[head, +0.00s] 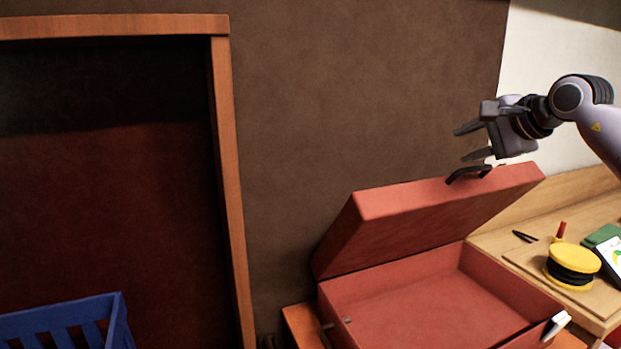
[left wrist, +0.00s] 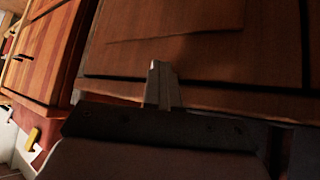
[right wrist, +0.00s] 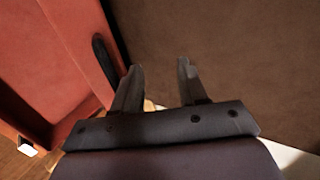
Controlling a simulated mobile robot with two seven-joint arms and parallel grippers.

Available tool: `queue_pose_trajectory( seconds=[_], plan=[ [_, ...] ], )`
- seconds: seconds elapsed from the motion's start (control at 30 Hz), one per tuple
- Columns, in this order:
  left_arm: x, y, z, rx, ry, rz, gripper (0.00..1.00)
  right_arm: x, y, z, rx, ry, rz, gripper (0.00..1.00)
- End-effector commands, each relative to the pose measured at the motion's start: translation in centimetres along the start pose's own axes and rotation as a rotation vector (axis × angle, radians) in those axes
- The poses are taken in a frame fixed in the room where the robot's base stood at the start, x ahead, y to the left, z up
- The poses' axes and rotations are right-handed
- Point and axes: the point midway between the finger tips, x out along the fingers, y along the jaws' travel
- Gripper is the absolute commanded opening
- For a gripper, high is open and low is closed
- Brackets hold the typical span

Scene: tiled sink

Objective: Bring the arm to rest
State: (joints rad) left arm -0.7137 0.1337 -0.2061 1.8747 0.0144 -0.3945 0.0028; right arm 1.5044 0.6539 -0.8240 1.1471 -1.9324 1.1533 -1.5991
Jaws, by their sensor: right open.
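My right gripper (head: 468,142) is open and empty in the head view, just above the raised lid of a red case (head: 440,222). Its two fingers also show apart in the right wrist view (right wrist: 160,72). The lid's dark handle (head: 468,174) is just below the fingers, and in the right wrist view the handle (right wrist: 104,62) lies left of them, not between them. My left gripper (left wrist: 160,85) shows only in the left wrist view, its fingers together with nothing visible between them, in front of wooden cabinet fronts (left wrist: 200,45).
The case's open base (head: 450,310) looks empty. On the wooden counter (head: 520,260) at right are a yellow-and-black spool (head: 573,266), a red-handled tool (head: 561,231) and a green item (head: 601,236). A blue crate (head: 60,322) is at lower left, by a wooden frame (head: 228,180).

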Motion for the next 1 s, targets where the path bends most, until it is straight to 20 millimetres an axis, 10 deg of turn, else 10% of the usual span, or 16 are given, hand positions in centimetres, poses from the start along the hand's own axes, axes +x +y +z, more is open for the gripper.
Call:
queue_pose_trajectory(
  seconds=[0.53, 1.0],
  plan=[
    [0.0, -0.5, -1.1, 0.005, 0.028, -0.01, 0.0, -3.5, 4.3, 0.0, 0.0, 0.002, 0.002, 0.43],
    [0.0, -0.5, -1.1, 0.005, 0.029, -0.01, 0.0, -2.2, 5.5, 0.0, -0.001, 0.003, -0.003, 0.43]
  ],
)
